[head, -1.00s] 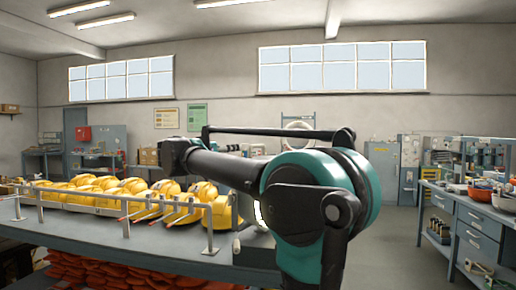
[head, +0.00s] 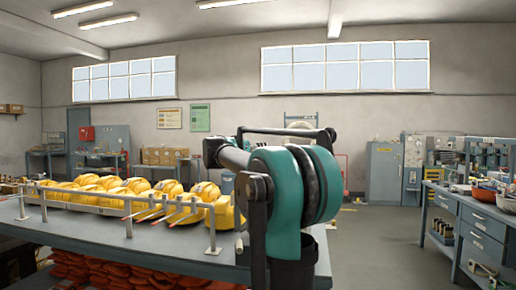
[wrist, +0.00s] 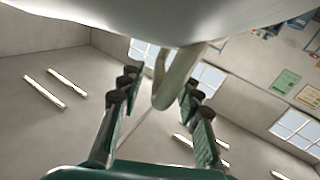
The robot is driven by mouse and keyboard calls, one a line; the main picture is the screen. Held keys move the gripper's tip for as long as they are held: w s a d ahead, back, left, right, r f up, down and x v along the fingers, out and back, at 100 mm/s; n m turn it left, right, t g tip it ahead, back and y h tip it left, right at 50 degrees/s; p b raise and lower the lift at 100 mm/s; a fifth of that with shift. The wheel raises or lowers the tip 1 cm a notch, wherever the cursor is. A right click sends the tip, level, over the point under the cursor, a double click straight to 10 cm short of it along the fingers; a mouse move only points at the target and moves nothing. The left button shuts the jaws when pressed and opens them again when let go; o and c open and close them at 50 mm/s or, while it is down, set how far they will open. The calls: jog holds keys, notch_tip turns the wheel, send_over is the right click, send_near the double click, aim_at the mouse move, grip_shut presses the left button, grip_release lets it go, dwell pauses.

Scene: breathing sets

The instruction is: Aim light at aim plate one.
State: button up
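In the wrist view my gripper (wrist: 160,84) has its dark-tipped green fingers spread apart. A beige loop-shaped handle (wrist: 178,80) hangs between them, close to the right fingers; I cannot tell whether they touch. A large smooth white body (wrist: 130,18), blurred and cut off by the top edge, is above the handle. I cannot tell for sure whether this is the light. In the head view my gripper is hidden behind my arm. I cannot pick out aim plate one in either view.
Yellow helmets (head: 100,190) lie behind a metal rail on the grey bench (head: 160,247) at left, with orange items (head: 130,276) below. A workbench with drawers (head: 476,235) stands at right. Grey cabinets (head: 384,172) stand at the back. Floor between the benches is clear.

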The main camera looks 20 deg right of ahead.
jog(key=shift+c, duration=0.4)
grip_shut()
jog(key=shift+n, duration=0.7)
jog(key=shift+w+a+f, duration=0.25)
jog(key=shift+w+a, duration=0.3)
jog(key=shift+w, duration=0.35)
jog(key=shift+w+a+f, duration=0.2)
jog(key=shift+w+a, duration=0.3)
jog(key=shift+w, duration=0.35)
jog(key=shift+o, duration=0.4)
grip_release()
